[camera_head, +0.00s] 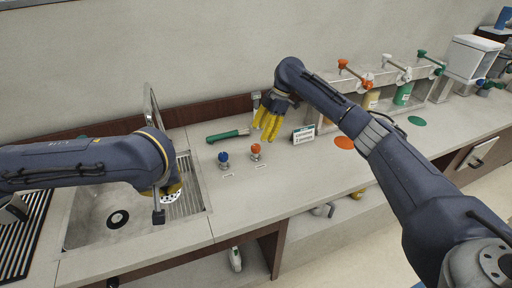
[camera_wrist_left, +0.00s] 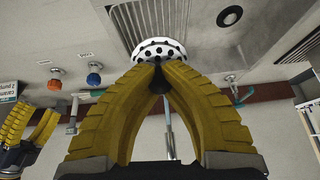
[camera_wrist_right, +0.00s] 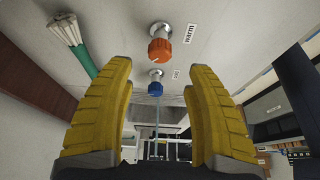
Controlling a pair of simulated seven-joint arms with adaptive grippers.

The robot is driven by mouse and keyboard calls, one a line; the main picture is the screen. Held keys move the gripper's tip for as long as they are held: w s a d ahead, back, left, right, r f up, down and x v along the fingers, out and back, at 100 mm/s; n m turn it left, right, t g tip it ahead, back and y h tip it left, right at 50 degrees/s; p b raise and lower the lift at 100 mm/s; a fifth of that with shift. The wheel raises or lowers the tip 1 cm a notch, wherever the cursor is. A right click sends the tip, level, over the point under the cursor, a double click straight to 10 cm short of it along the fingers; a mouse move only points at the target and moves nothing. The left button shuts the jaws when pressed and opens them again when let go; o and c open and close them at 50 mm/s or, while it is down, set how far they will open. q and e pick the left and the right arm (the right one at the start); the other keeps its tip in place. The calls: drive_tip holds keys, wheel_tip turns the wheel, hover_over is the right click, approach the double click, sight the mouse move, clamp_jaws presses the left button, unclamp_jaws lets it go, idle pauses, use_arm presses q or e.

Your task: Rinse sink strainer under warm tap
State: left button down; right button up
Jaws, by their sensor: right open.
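The sink strainer (camera_wrist_left: 158,50) is a white dome with dark holes. My left gripper (camera_head: 172,190) holds it by its dark knob, over the sink (camera_head: 88,218); the strainer also shows partly in the head view (camera_head: 162,195). The tap (camera_head: 152,108) rises behind the sink. The orange warm-tap knob (camera_head: 256,150) stands on the counter right of the blue knob (camera_head: 223,158). In the right wrist view, a "warm" label (camera_wrist_right: 189,33) lies beside the orange knob (camera_wrist_right: 160,48). My right gripper (camera_head: 268,124) is open and empty, above the counter behind the knobs.
A green-handled brush (camera_head: 228,135) lies behind the knobs. A small sign (camera_head: 303,134) stands right of my right gripper. Dispensers with orange, white and green tops (camera_head: 398,72) stand farther right. The sink drain (camera_head: 118,219) is uncovered. The counter front near the knobs is clear.

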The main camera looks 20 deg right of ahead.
sight(256, 146)
drive_tip(key=x, duration=0.7)
drive_tip(key=shift+f, duration=0.2)
drive_tip(key=shift+o, duration=0.3)
drive_tip(key=shift+a, duration=0.1)
clamp_jaws()
